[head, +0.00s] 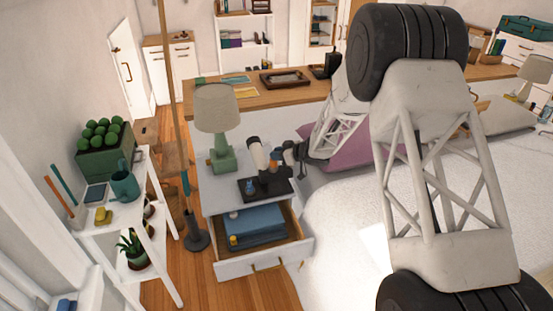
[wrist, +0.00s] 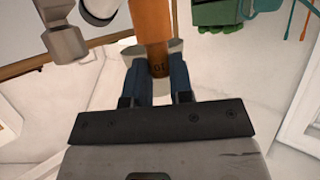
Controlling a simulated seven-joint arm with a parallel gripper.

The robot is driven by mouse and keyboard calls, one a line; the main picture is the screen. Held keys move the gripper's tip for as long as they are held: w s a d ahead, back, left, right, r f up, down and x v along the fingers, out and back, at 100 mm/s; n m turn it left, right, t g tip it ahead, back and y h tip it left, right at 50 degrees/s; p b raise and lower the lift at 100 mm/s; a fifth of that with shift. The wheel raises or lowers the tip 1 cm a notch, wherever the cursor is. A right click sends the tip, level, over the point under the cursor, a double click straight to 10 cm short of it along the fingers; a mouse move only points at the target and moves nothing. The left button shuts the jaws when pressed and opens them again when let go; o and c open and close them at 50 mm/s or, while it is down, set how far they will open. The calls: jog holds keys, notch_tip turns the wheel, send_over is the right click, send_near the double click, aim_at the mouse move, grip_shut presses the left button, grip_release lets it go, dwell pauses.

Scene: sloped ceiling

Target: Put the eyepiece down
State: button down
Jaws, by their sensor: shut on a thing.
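My gripper (wrist: 158,88) is shut on an orange cylinder, which I take to be the eyepiece (wrist: 151,22). Dark print shows near its end, between the two blue fingers. In the head view my gripper (head: 287,158) is small, above the open-drawer nightstand (head: 226,190), and the orange eyepiece (head: 273,162) shows just left of it. Beside it is a white tube with a dark top (head: 257,155), above a dark tray or base (head: 246,190) on the nightstand. I cannot tell whether the eyepiece touches it. A small blue item (head: 250,185) is on the dark base.
A green lamp (head: 221,160) stands at the nightstand's back left. The drawer (head: 265,262) is pulled out, with a blue box-like thing (head: 254,223) inside. A white shelf (head: 117,215) with a teal mug (head: 124,186) stands left. The bed (head: 345,220) is at right.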

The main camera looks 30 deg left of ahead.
jog(key=shift+w+a+f, duration=0.2)
jog(key=shift+w+a, duration=0.35)
jog(key=shift+w, duration=0.2)
jog(key=shift+f, duration=1.45)
jog(key=shift+f, duration=0.2)
jog(key=c, duration=1)
grip_release()
jog(key=v, duration=0.8)
jog(key=shift+s, duration=0.2)
jog(key=shift+r, duration=0.2)
